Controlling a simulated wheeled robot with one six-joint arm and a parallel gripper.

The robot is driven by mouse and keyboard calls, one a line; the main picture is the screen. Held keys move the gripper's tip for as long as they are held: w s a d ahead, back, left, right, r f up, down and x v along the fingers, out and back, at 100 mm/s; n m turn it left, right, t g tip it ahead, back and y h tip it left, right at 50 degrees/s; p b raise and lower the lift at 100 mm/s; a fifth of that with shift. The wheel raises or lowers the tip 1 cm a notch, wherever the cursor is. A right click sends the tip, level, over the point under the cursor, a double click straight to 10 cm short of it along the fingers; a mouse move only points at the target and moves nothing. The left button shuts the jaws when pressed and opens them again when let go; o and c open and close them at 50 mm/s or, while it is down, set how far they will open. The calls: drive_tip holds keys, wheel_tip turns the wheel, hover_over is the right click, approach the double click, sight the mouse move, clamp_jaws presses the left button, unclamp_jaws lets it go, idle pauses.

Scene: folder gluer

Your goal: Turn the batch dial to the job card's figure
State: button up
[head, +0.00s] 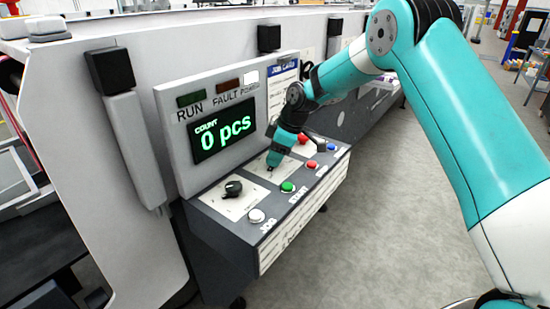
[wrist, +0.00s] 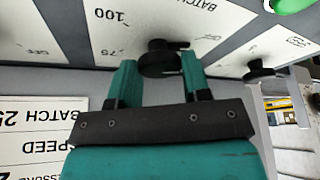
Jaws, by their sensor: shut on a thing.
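The batch dial (wrist: 160,58) is a black knob on a white plate marked BATCH, upside down in the wrist view. The figures 75 and 100 show beside it; its pointer setting is unclear. My gripper (wrist: 160,66) has its teal fingers on either side of the knob and is shut on it. In the head view my gripper (head: 270,167) is over the middle plate of the console and hides the dial. The job card (head: 284,80) is on the upright panel, partly behind my arm. The wrist view shows a printed card (wrist: 40,130) with BATCH and SPEED lines, cut off.
Another black knob (head: 233,187) is on the plate to the left. A green button (head: 288,187), a white button (head: 256,215) and a red button (head: 311,164) line the console front. Grey floor to the right is clear.

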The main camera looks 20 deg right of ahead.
drive_tip(key=m+b, duration=0.1)
drive_tip(key=m, duration=0.1)
drive_tip(key=m+t+b, duration=0.1)
drive_tip(key=m, duration=0.1)
drive_tip(key=shift+s+m+t+h, duration=0.1)
drive_tip(key=shift+m+t+h, duration=0.2)
drive_tip(key=shift+h, duration=0.1)
drive_tip(key=m+h+b, duration=0.1)
drive_tip(key=m, duration=0.3)
drive_tip(key=shift+a+t, duration=0.1)
drive_tip(key=shift+t, duration=0.3)
drive_tip(key=shift+m+h, duration=0.3)
drive_tip(key=o, duration=0.9)
drive_tip(key=b+v, duration=0.2)
drive_tip(key=v, duration=1.5)
drive_tip(key=shift+r, duration=0.2)
drive_tip(key=shift+s, duration=0.15)
